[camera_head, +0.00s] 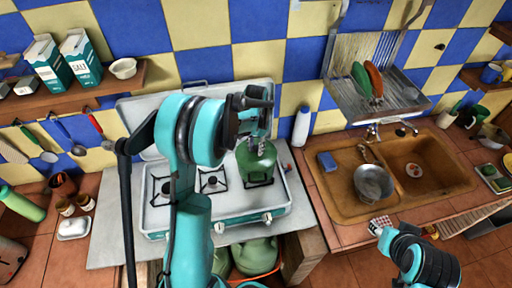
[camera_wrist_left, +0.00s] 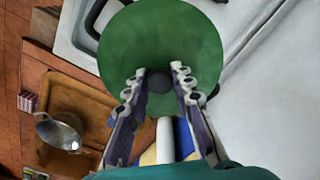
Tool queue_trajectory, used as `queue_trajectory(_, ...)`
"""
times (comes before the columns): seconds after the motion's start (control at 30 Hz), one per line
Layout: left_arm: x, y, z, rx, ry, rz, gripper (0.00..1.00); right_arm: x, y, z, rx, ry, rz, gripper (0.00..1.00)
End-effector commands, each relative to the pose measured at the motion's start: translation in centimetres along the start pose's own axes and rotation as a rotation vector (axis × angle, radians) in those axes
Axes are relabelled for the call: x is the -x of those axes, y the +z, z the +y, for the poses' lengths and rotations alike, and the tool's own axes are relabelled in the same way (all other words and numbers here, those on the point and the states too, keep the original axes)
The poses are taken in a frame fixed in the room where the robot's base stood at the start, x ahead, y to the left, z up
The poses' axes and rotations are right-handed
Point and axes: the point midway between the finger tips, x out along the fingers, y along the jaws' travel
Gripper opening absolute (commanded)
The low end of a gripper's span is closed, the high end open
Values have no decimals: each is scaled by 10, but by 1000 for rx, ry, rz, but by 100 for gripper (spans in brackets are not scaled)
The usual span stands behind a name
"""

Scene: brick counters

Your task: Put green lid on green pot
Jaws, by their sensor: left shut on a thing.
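My left gripper (camera_head: 258,141) is above the right part of the stove, fingers pointing down. In the left wrist view its two fingers (camera_wrist_left: 160,84) are shut on the dark knob of the green lid (camera_wrist_left: 160,40). In the head view a green pot shape (camera_head: 257,167) stands on the stove's right burner, directly below the fingers. The lid and pot blend together there, so I cannot tell whether the lid touches the rim. The lid hides the pot in the wrist view.
The white stove (camera_head: 240,224) has free burners to the left. A brown sink (camera_head: 340,208) with a metal pan (camera_head: 373,184) is to the right. My right arm shows at lower right.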

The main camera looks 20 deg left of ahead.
Motion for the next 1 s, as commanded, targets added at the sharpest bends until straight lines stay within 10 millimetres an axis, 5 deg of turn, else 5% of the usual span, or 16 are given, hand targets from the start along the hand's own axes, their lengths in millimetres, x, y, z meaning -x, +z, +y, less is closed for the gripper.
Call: queue_trajectory(1.0,-5,0,0,0,0,0,0,-6,4,0,0,0,0,40)
